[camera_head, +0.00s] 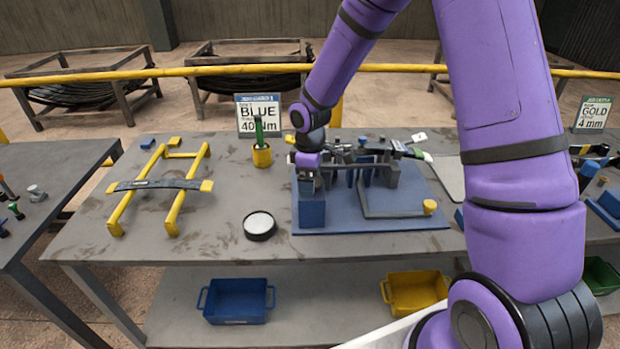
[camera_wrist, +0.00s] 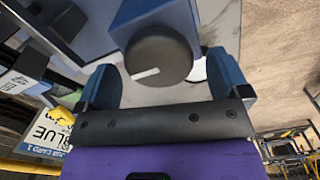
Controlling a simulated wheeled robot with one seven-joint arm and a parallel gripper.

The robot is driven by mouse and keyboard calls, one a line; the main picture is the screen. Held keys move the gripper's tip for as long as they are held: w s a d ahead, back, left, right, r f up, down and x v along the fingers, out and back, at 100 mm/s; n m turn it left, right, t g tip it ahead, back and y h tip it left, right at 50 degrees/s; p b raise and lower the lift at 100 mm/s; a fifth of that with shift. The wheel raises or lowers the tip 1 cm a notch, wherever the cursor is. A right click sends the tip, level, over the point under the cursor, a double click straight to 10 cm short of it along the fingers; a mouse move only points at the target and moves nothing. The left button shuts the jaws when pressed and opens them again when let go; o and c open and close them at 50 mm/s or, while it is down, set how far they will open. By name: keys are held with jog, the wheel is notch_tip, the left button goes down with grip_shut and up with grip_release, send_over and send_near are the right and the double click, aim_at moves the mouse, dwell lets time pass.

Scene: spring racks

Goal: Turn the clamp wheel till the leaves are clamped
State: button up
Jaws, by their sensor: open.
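The clamp wheel (camera_wrist: 157,57) is a dark round knob with a white mark line, on a blue block (camera_wrist: 160,15) in the wrist view. My gripper (camera_wrist: 164,78) is open, with one finger on each side of the wheel; I cannot tell whether they touch it. In the head view my gripper (camera_head: 308,170) is at the left end of the blue fixture (camera_head: 385,217), above its blue block (camera_head: 312,213), and the wheel cannot be made out. Dark leaves (camera_head: 350,157) lie across the fixture's grey posts; whether they are pressed tight cannot be told.
A yellow stand (camera_head: 116,212) with a single leaf (camera_head: 155,185) is at the left. Blue (camera_head: 237,300) and yellow (camera_head: 414,292) bins sit below.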

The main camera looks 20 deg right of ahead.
jog(key=shift+f, duration=0.25)
jog(key=c, duration=0.9)
jog(key=m, duration=0.4)
jog(key=shift+w+m, duration=0.1)
jog(key=shift+m, duration=0.2)
jog(key=shift+d+m, duration=0.1)
jog(key=shift+m, duration=1.8)
